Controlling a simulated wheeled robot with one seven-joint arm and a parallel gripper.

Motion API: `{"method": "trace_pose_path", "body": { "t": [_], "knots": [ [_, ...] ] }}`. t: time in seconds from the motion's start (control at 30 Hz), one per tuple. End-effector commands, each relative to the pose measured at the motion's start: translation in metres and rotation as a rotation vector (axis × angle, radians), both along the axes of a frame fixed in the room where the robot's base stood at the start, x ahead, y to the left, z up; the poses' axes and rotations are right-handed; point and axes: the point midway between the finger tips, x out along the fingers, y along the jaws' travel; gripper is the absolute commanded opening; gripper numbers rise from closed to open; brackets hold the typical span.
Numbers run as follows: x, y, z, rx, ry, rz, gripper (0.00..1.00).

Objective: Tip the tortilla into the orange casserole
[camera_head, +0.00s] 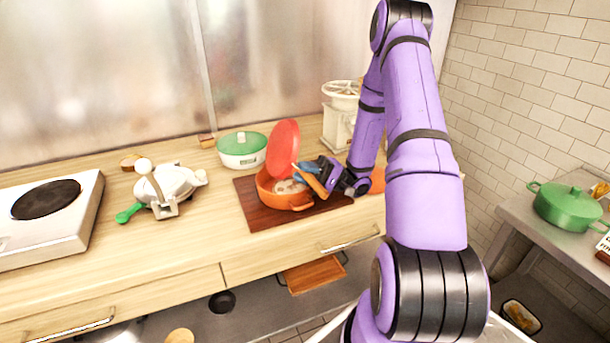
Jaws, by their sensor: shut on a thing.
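The orange casserole (284,202) stands open on a dark wooden board (245,190) on the counter. A pale, brown-spotted round thing, seemingly the tortilla (288,187), lies inside it, partly hidden by my gripper and the near wall. A coral-red disc, seemingly a plate (283,146), is tilted almost upright over the back of the casserole. My gripper (299,169) reaches in from the right at the casserole's right rim, shut at the lower right edge of the red plate. The fingertips are small and partly hidden here.
An orange piece (377,180) shows behind my arm at the board's right. A white press-like device (172,186) and a hotplate (75,225) stand left; the counter's front strip is clear.

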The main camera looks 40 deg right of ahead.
Motion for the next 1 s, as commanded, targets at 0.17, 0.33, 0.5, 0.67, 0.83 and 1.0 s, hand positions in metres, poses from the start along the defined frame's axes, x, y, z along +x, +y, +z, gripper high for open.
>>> {"method": "trace_pose_path", "body": {
  "t": [0.17,0.33,0.5,0.67,0.83,1.0],
  "knots": [
    [0.001,0.005,0.015,0.0,-0.001,0.0,0.0],
    [0.002,0.009,0.029,-0.001,-0.003,0.0,0.0],
    [0.004,0.013,0.043,-0.001,-0.002,0.0,0.0],
    [0.004,0.016,0.052,0.0,-0.001,0.0,0.0],
    [0.005,0.017,0.054,0.0,0.0,0.001,0.0],
    [0.005,0.017,0.054,0.0,0.0,0.001,0.0]
  ]
}}
